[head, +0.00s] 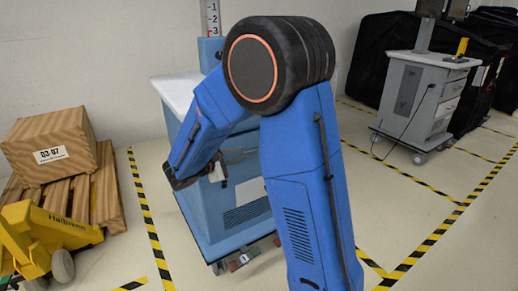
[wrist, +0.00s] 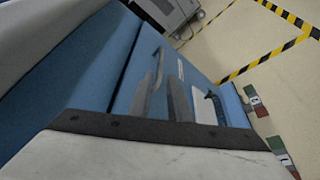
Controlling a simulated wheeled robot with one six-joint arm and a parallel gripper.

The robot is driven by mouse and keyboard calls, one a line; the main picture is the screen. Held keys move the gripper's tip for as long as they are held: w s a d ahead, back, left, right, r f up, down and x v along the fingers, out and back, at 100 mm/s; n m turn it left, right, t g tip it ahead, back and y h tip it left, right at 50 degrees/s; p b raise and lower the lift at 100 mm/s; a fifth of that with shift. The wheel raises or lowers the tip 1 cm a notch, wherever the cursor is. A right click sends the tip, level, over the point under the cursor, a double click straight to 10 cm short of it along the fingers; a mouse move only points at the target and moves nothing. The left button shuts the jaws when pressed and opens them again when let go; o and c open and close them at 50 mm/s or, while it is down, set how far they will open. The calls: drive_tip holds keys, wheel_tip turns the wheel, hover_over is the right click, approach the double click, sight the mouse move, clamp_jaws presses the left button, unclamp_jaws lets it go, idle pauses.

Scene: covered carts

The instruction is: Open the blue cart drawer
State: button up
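The blue cart (head: 242,226) with a pale top stands behind my blue arm in the head view, which hides much of its front. Its blue front also shows in the wrist view (wrist: 128,75). A grey bar-like handle (wrist: 158,60) stands on that front, just beyond my gripper (wrist: 161,100). My gripper's two grey fingers are apart, with a gap between them, and hold nothing I can make out. I cannot tell whether they touch the handle. In the head view my gripper (head: 236,155) is at the cart's front, partly hidden by my arm.
A grey cart (head: 425,95) stands at the back right near black covered carts (head: 385,50). A box (head: 50,147) on a wooden pallet and a yellow pallet truck (head: 50,238) are at left. Yellow-black tape marks the floor, which is clear at front right.

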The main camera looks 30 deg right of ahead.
sight(257, 148)
drive_tip(key=x, duration=1.3)
drive_tip(key=shift+s, duration=0.1)
clamp_jaws()
